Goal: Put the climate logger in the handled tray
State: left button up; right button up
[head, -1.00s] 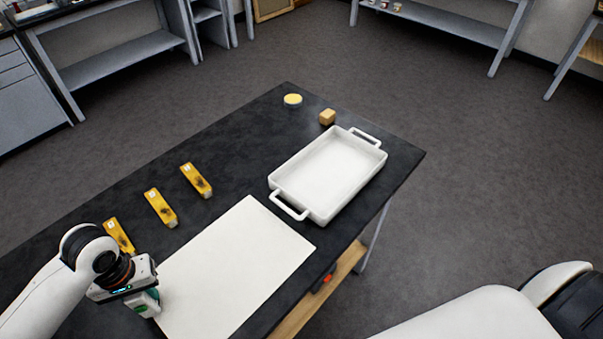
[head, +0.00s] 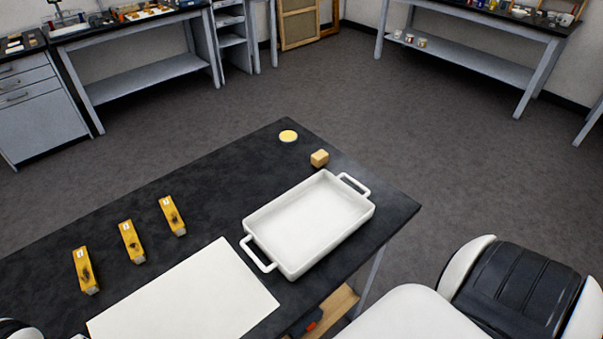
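The white handled tray (head: 308,222) stands on the black table, with a handle at each short end. It is empty. I see no climate logger in the head view now. My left gripper is out of view; only a small piece of my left arm shows at the bottom left corner. My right gripper is out of view too.
A white sheet (head: 185,295) lies left of the tray on the black table (head: 130,215). Three yellow gilt pieces (head: 86,270) lie in a row behind it. A small tan block (head: 319,158) and a round yellow-topped disc (head: 288,136) sit beyond the tray.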

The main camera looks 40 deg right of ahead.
aim_at(299, 231)
jog(key=l+u, duration=0.1)
jog(key=l, duration=0.3)
jog(key=k+l+u, duration=0.15)
jog(key=l, duration=0.2)
jog(key=k+l+u, duration=0.1)
jog(key=l, duration=0.25)
jog(key=k+l+u, duration=0.1)
jog(key=l, duration=0.25)
jog(key=k+l+u, duration=0.15)
jog(key=l, duration=0.2)
jog(key=k+l+u, duration=0.1)
jog(key=l, duration=0.25)
jog(key=k+l, duration=0.1)
jog(key=l, duration=1.45)
jog(key=i, duration=0.3)
